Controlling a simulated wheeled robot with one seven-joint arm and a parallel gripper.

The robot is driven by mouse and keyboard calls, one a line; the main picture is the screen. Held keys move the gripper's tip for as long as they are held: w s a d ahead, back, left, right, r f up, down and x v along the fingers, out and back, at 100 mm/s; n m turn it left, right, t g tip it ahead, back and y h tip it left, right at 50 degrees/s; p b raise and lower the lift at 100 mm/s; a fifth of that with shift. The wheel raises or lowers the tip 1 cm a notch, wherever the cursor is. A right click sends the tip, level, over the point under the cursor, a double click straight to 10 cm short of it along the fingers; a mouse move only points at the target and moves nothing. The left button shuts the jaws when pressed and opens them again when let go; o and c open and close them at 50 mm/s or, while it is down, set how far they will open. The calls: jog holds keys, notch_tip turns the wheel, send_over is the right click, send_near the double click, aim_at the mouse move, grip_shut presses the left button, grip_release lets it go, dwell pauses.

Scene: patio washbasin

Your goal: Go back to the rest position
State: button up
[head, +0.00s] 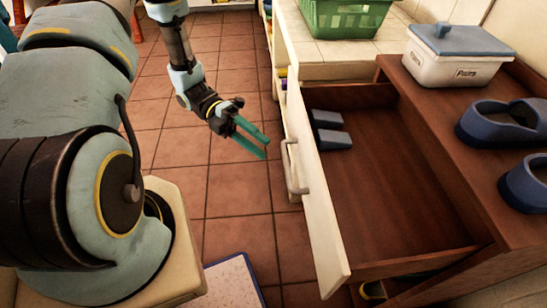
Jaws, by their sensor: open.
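My gripper (256,139) has teal fingers and is in the upper middle of the head view. It hangs over the tiled floor, left of an open drawer (398,190). The two fingers are apart with nothing between them. The fingertips are close to the drawer's white front and its handle (292,166) in the picture; I see no contact.
A green basket (345,18) stands on the tiled counter (345,58). A white box with a blue lid (455,68) and blue holders (505,122) stand on the wooden top. A speckled mat (232,284) lies at the bottom. Floor tiles (170,95) around my gripper are clear.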

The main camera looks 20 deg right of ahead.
jog(key=shift+v, duration=0.95)
jog(key=w+a+r+m+t+y, duration=0.3)
jog(key=a+r+m+t, duration=0.3)
jog(key=m, duration=0.7)
jog(key=w+a+r+m+t+y, duration=0.4)
jog(key=a+r+m+t, duration=0.3)
jog(key=a+m+t, duration=0.3)
jog(key=shift+w+a+m, duration=0.5)
jog(key=shift+a+m, duration=1.1)
jog(key=shift+a, duration=0.8)
jog(key=shift+r, duration=0.1)
